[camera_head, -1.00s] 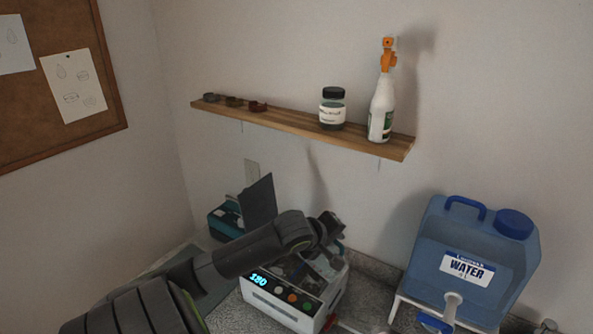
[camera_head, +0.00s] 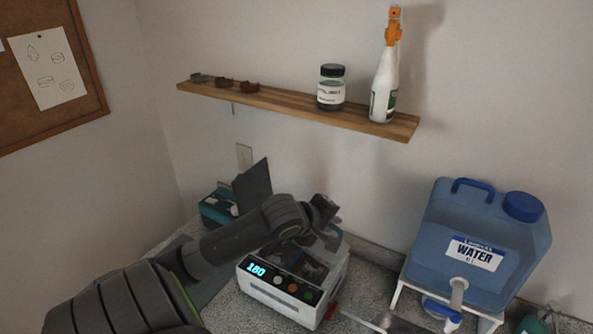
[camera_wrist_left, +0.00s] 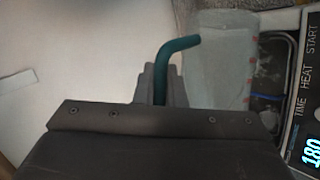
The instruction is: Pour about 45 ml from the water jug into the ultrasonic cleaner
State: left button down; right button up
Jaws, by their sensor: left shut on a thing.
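The ultrasonic cleaner (camera_head: 282,297) is a white box with a lit "180" display and coloured buttons on the counter. Its panel (camera_wrist_left: 305,110) shows at the right edge of the left wrist view, beside the dark opening of its tank. My left gripper (camera_wrist_left: 163,85) is shut on the teal handle of the water jug (camera_wrist_left: 222,60), a clear vessel with red marks. The jug is held over or beside the cleaner; its water level and exact tilt are unclear. In the head view my left gripper (camera_head: 322,212) is above the cleaner, mostly hidden by its wrist. My right gripper is not seen.
A blue water container (camera_head: 478,245) with a tap stands on a white stand at right. A wooden shelf (camera_head: 290,112) on the wall holds a jar (camera_head: 331,92), a spray bottle (camera_head: 383,90) and small dishes. A teal box (camera_head: 217,207) stands behind my arm.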

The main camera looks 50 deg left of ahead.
pick_arm(q)
jog(key=shift+d, duration=0.35)
jog(key=shift+w, duration=0.15)
jog(key=shift+a, duration=0.15)
jog(key=shift+d, duration=0.4)
jog(key=shift+w+d, duration=0.1)
jog(key=shift+d+f, duration=0.1)
jog(key=shift+d, duration=0.1)
jog(key=shift+d, duration=0.1)
